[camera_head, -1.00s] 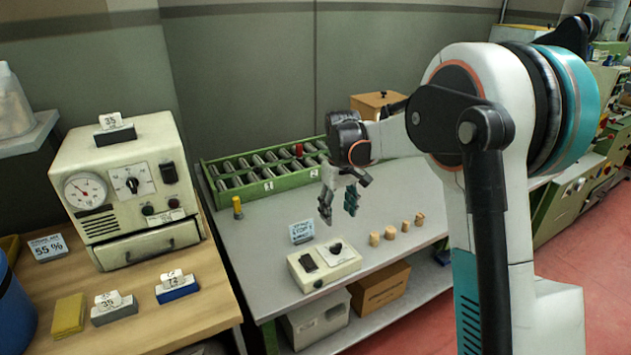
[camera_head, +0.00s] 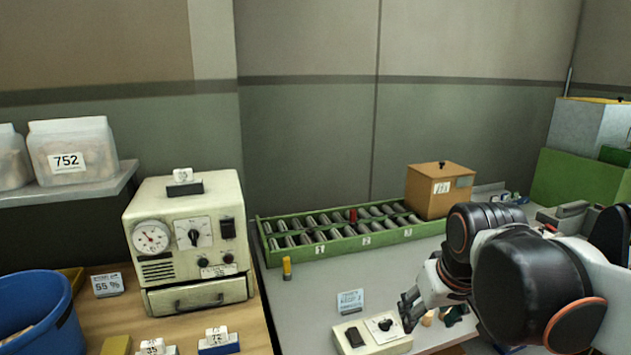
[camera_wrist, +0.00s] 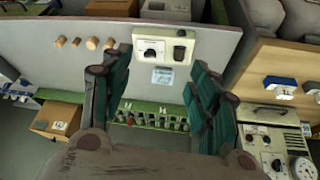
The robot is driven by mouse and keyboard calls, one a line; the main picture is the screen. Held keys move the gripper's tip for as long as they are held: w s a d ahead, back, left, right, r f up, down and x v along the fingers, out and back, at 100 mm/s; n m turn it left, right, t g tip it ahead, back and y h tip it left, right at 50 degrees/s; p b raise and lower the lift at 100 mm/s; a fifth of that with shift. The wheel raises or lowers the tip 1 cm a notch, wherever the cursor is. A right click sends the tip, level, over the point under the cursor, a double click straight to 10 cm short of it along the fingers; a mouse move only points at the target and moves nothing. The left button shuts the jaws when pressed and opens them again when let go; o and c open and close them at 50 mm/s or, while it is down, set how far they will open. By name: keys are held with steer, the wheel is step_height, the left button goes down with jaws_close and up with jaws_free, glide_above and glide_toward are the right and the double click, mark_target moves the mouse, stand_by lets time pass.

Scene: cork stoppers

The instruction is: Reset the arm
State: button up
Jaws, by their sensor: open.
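My gripper (camera_wrist: 158,95) is open in the wrist view, its two teal-padded fingers spread wide with nothing between them. In the head view my gripper (camera_head: 432,312) hangs low at the lower right, over the grey table (camera_head: 310,295), partly hidden by my arm. Several cork stoppers (camera_wrist: 76,42) stand in a row on the table in the wrist view, to the left of the white control box (camera_wrist: 165,45) and apart from my fingers. In the head view the corks are mostly hidden behind my gripper and arm.
A green tray (camera_head: 330,252) of metal cylinders, one red, lies along the table's back. A wooden box (camera_head: 425,195) stands at its right end. The control box (camera_head: 372,338), a small sign (camera_head: 350,302) and a yellow piece (camera_head: 287,268) are near. A dial machine (camera_head: 190,235) stands left.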

steer(key=s+f+m+t, duration=0.1)
steer(key=s+f+t, duration=0.1)
steer(key=s, duration=0.8)
steer(key=shift+s+f, duration=0.15)
steer(key=shift+f, duration=0.65)
